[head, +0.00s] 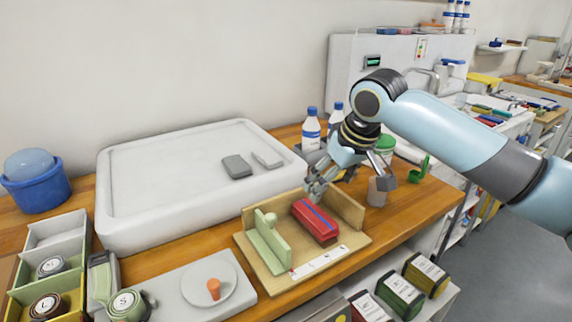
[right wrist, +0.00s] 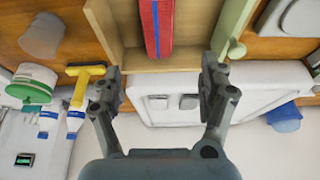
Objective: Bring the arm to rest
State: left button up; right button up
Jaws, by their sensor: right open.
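My right arm comes in from the right in the head view, and its gripper (head: 350,180) hangs over the back of a wooden folding jig (head: 262,272). In the right wrist view the right gripper (right wrist: 160,82) has its fingers spread wide with nothing between them. A red folded bundle with a blue stripe (head: 314,222) lies in the jig, and it also shows in the right wrist view (right wrist: 166,25), beyond the fingertips. A green board with a knob (head: 268,246) stands at the jig's left side. My left gripper does not show.
A large white tray (head: 130,205) fills the back left of the wooden worktop, with two grey blocks on it. White bottles with blue caps (head: 311,130) and a grey cup (head: 377,192) stand near the right arm. Bins with rolls (head: 55,235) are at the left.

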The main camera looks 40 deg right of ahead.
jog(key=s+a+f+n, duration=0.1)
jog(key=s+a, duration=0.6)
jog(key=s, duration=0.3)
jog(key=s+a+f+n, duration=0.1)
jog(key=s+a+f, duration=0.1)
jog(key=s+a, duration=0.7)
jog(key=s+d+f+g+b, duration=0.1)
jog(key=d+f+b, duration=0.15)
jog(key=f, duration=0.95)
jog(key=s+d+f+b, duration=0.15)
jog(key=f+b, duration=0.25)
jog(key=f, duration=0.8)
jog(key=s+d+f+g+b, duration=0.15)
jog(key=f+b, duration=0.25)
jog(key=f, duration=0.9)
jog(key=s+f+b, duration=0.7)
jog(key=s+f, duration=1.1)
jog(key=f, duration=0.5)
jog(key=shift+s+d+f+g+b, duration=0.15)
jog(key=shift+s+d+g+b, duration=0.05)
jog(key=shift+s+g+b, duration=0.2)
